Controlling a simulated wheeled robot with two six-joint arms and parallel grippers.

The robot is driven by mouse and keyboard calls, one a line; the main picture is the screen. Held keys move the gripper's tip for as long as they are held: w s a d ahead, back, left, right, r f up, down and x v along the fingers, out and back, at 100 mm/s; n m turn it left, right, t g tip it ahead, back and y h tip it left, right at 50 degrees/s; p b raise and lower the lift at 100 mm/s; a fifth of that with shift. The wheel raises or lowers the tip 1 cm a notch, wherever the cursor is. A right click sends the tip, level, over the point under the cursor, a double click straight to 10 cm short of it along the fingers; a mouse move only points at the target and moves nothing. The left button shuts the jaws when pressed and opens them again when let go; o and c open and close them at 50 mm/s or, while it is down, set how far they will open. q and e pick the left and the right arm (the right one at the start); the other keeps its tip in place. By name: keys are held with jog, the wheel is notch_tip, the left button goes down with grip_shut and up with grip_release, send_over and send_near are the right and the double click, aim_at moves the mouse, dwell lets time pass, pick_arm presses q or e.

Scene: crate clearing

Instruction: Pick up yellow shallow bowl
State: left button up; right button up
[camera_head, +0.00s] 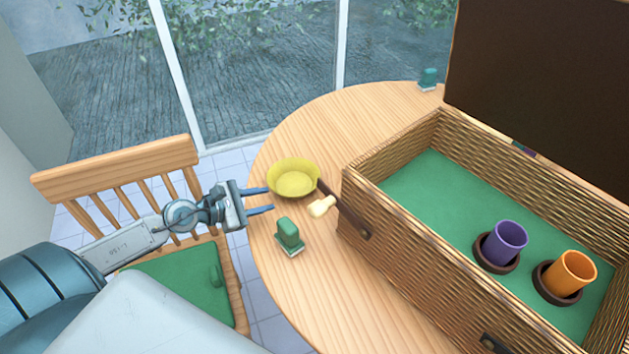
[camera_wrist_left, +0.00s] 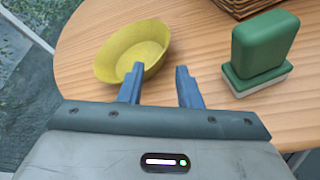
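The yellow shallow bowl (camera_head: 294,179) sits upright on the round wooden table, left of the wicker crate. My left gripper (camera_head: 272,200) is open, with its two blue fingers pointing right, just left of the bowl. In the left wrist view, the bowl (camera_wrist_left: 133,50) lies ahead and to the left of the gripper (camera_wrist_left: 158,78). The left finger overlaps the bowl's near rim in that view; I cannot tell whether they touch. Nothing is between the fingers. My right gripper is not in view.
A green block-like object with a pale base (camera_head: 289,236) stands near the left gripper. A pale knobbed item (camera_head: 322,206) lies between bowl and wicker crate (camera_head: 400,232). Purple (camera_head: 505,242) and orange (camera_head: 572,274) cups stand inside the crate. A wooden chair (camera_head: 120,166) is at left.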

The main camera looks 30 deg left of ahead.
pick_arm(q)
jog(key=shift+w+d+m, duration=0.1)
jog(key=shift+d+m, duration=0.1)
jog(key=shift+m, duration=0.1)
jog(key=shift+w+d, duration=0.1)
jog(key=shift+w, duration=0.1)
jog(key=shift+p+x, duration=0.45)
jog(key=shift+x, duration=1.85)
jog(key=shift+w+d+f, duration=0.15)
jog(key=shift+d, duration=0.05)
jog(key=p+x, duration=0.1)
jog(key=x, duration=0.2)
jog(key=shift+w+d, duration=0.25)
jog(key=shift+d, duration=0.15)
jog(key=shift+w+d+f, duration=0.2)
jog(key=shift+w+f, duration=0.1)
jog(key=shift+w, duration=0.05)
grip_shut()
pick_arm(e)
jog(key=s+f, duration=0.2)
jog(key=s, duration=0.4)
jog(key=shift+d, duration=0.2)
